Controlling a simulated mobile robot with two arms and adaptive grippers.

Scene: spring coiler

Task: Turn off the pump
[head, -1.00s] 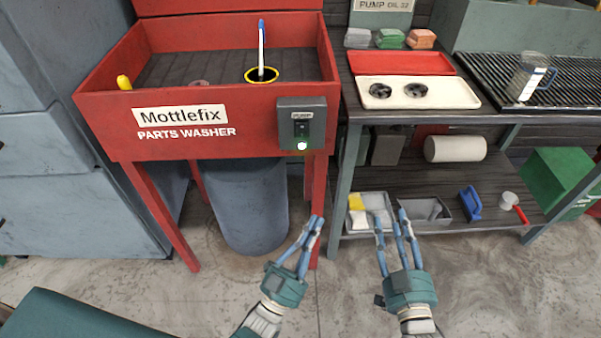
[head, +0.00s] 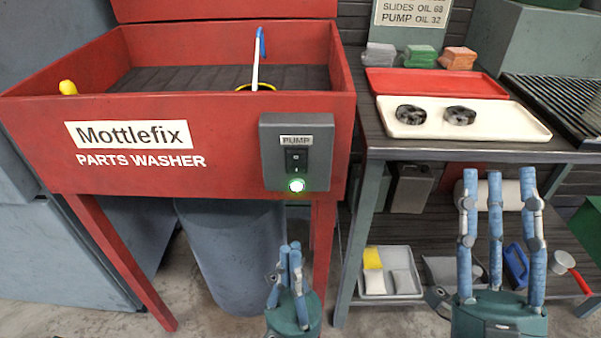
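The pump switch box (head: 297,152) is a grey box on the right front of the red parts washer (head: 230,150). It bears a label reading PUMP, a black rocker switch (head: 297,160) and a green light (head: 296,185) that is lit. My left gripper (head: 290,255) is below the box, apart from it, pointing up; its fingers look close together, and whether they are shut is unclear. My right gripper (head: 498,185) is to the right, in front of the shelf, fingers up and spread, empty.
A workbench (head: 420,150) stands right of the washer, with a white tray (head: 465,120) holding two dark round parts and a red tray (head: 435,83). A brush (head: 258,58) stands in the washer basin. A grey drum (head: 235,250) stands below. The space before the switch box is clear.

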